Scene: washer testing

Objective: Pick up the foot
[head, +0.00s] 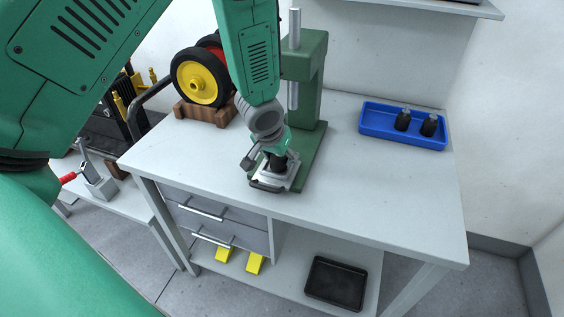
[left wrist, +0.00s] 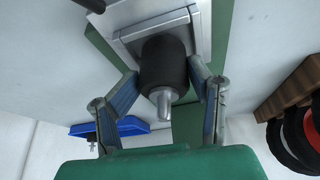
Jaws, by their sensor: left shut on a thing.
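A black foot (head: 278,163) with a metal stud stands upright on the square metal fixture (head: 283,181) of the green press. In the left wrist view the foot (left wrist: 165,65) sits between the two fingers of my left gripper (left wrist: 165,74), stud toward the camera. My left gripper (head: 268,160) is shut on this foot at the fixture and partly hides it in the head view. Two more black feet, one (head: 403,120) and another (head: 429,125), stand in the blue tray (head: 375,131). My right gripper is not in view.
The green press (head: 310,75) rises behind the fixture, its vertical rod close to my arm. A yellow-and-black wheel (head: 196,84) rests on a wooden stand (head: 199,112) to the left. The white tabletop (head: 370,185) is clear at front right. A black tray (head: 336,284) lies on the lower shelf.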

